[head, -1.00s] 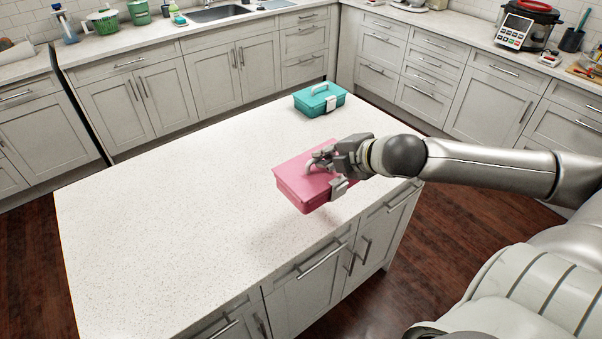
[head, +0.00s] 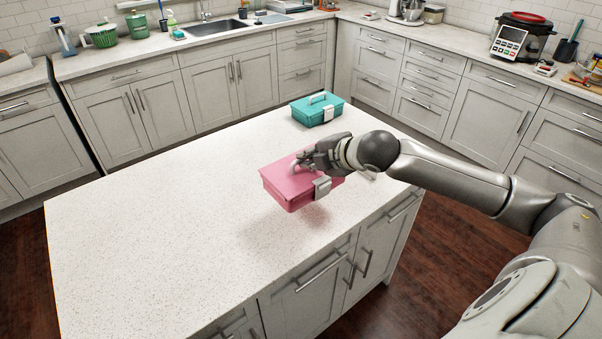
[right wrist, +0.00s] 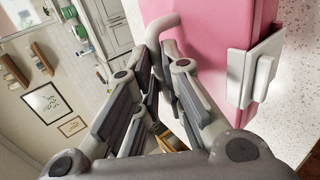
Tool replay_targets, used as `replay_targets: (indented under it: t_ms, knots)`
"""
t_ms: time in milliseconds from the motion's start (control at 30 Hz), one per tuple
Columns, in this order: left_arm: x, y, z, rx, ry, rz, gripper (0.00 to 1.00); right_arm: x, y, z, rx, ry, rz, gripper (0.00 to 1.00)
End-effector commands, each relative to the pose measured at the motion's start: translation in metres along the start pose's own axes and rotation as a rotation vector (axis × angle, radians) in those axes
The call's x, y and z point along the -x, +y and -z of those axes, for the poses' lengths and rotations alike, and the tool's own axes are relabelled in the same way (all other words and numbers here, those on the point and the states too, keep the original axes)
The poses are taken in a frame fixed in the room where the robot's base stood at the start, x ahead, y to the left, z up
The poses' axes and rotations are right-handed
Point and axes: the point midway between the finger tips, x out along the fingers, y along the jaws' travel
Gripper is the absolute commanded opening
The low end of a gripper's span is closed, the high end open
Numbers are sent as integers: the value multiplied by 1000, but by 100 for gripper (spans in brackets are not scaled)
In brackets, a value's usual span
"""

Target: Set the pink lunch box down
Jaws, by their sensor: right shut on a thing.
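The pink lunch box (head: 285,188) hangs just above the white speckled island top (head: 150,230), with a soft shadow below it. It looks about level. My right gripper (head: 303,163) is shut on its handle from above right. In the right wrist view the box (right wrist: 215,25) fills the upper right, with its white latch (right wrist: 255,70) facing right, and the gripper fingers (right wrist: 160,45) close around the pale handle. My left gripper is not in view.
A teal lunch box (head: 318,110) stands on the far corner of the island, behind the pink box. The left and middle of the island top are clear. Counters with a sink (head: 215,27) and a multicooker (head: 522,35) run along the back.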

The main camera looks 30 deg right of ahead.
Motion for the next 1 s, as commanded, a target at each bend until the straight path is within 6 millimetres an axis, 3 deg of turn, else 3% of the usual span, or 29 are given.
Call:
replay_targets:
  t_ms: [300,567,700,1000]
  knots:
    - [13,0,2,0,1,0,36,-54,-14,-3,-4,-1,0,0]
    - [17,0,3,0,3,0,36,-74,-20,-4,-3,0,0,0]
    - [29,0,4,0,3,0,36,-84,-39,-3,-3,0,4,0]
    - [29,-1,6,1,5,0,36,-89,-46,-4,1,-1,-1,0]
